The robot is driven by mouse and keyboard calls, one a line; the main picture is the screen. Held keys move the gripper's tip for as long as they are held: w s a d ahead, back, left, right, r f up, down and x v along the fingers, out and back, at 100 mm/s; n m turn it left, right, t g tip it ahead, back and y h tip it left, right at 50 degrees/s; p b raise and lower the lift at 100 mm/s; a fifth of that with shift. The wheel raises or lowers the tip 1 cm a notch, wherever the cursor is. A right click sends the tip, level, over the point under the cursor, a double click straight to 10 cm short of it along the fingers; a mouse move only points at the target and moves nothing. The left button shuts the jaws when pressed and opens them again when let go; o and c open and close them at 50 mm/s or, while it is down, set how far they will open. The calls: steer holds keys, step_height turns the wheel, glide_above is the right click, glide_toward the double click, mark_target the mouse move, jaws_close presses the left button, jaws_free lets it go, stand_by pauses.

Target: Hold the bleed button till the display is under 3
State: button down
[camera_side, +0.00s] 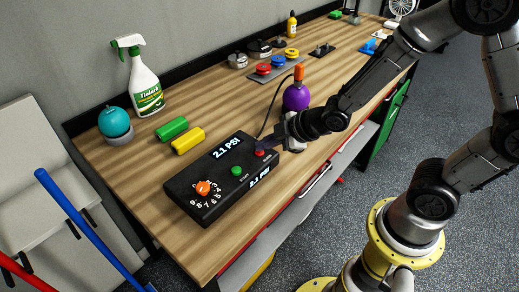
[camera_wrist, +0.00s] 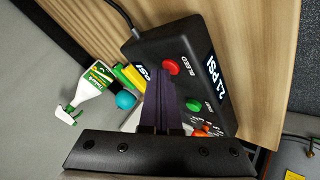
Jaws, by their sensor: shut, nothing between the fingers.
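The black control box (camera_side: 216,200) lies on the wooden bench. Its top display (camera_side: 227,148) reads 2.1 PSI, and a side display (camera_side: 260,176) shows the same. The red bleed button (camera_side: 259,153) is at the box's right end; it also shows in the wrist view, labelled BLEED (camera_wrist: 171,67). A green button (camera_side: 236,171) and an orange knob (camera_side: 203,188) with a number scale are further left. My gripper (camera_side: 269,148) is shut and empty, its dark fingertips (camera_wrist: 164,76) right at the red button. I cannot tell whether they touch or press it.
A purple ball (camera_side: 296,98) with an orange top stands behind my gripper. Yellow (camera_side: 188,141) and green (camera_side: 172,129) blocks, a teal ball (camera_side: 115,120) and a spray bottle (camera_side: 144,82) are at the left. A cable runs from the box.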

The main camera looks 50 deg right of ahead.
mark_target(264, 154)
steer(key=shift+r, duration=0.85)
steer(key=shift+r, duration=2.55)
